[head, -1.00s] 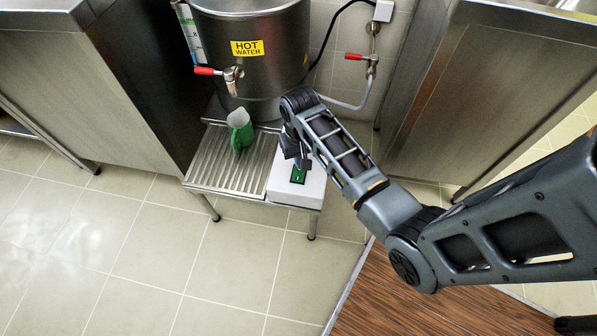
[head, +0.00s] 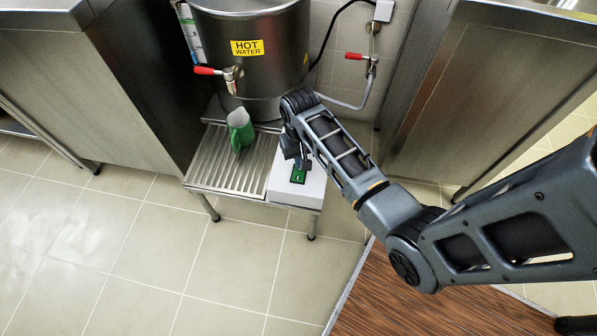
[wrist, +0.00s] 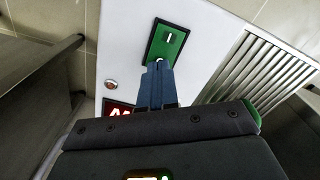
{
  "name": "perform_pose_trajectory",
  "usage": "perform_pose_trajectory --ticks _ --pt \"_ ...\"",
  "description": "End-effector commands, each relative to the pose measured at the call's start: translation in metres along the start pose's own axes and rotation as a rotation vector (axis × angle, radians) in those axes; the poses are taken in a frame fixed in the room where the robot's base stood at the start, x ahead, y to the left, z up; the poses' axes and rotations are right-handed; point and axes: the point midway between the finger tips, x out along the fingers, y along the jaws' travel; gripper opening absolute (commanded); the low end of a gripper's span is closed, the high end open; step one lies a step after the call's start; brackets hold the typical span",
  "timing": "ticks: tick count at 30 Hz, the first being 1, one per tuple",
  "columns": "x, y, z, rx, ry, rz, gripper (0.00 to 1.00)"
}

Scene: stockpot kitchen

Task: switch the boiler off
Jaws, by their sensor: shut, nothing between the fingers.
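The boiler (head: 270,75) is a large steel cylinder with a yellow HOT WATER label. On the white control box (head: 283,190) at its foot is a green switch plate (head: 299,175). A red display (wrist: 118,107) on the box is lit and partly hidden. A small round red lamp (wrist: 111,85) sits beside it.
A green jug (head: 239,132) stands on the ribbed drip tray (head: 218,172), left of the box. A red-handled tap (head: 228,74) is above the jug. A second red-handled valve (head: 361,58) is on the wall. Steel counters flank the stand; the tiled floor in front is clear.

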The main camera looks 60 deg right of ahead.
Motion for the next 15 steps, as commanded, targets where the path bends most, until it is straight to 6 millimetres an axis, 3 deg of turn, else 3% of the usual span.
perform_pose_trajectory --ticks 15 --pt "0.0076 -0.0001 -0.0001 0.0 0.0 0.0 0.0"
